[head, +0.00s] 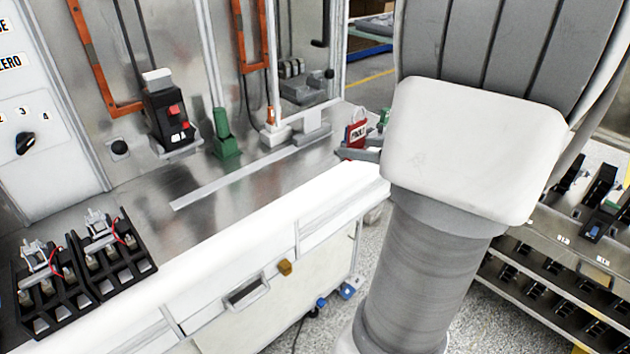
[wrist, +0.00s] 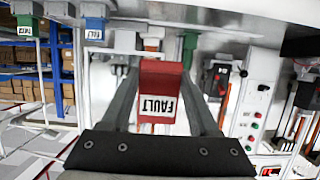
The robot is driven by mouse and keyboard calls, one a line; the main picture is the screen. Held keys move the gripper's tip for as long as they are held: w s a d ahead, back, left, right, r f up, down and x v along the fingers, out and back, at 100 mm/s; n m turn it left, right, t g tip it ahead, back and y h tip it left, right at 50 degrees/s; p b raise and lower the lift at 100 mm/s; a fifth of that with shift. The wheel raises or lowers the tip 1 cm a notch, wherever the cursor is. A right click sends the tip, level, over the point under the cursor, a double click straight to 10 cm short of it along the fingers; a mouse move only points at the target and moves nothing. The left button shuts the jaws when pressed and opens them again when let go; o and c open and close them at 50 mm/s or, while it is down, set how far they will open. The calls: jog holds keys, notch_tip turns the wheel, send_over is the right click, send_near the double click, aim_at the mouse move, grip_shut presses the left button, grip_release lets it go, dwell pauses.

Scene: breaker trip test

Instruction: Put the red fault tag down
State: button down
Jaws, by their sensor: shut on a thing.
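The red fault tag (wrist: 162,82), with a white label reading FAULT, is between the two grey fingers of my gripper (wrist: 160,92) in the wrist view, and they are shut on it. In the head view the tag (head: 356,132) stands out at the right end of the metal bench top. My gripper (head: 366,153) shows there only as a grey fingertip beside the tag; my arm hides the rest. I cannot tell whether the tag touches the bench top.
The metal bench (head: 235,185) carries a green stand (head: 224,137), a black breaker with red buttons (head: 172,118) and black racks (head: 85,270) at left. A green item (head: 384,117) is just behind the tag. Bare bench shows along the front middle.

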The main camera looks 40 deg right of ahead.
jog(key=b, duration=0.4)
send_over(316, 181)
notch_tip(316, 181, down, 6)
jog(key=shift+f, duration=0.25)
jog(key=shift+f+b, duration=0.65)
jog(key=shift+f, duration=1.35)
jog(key=shift+f, duration=0.2)
jog(key=shift+c, duration=0.7)
grip_release()
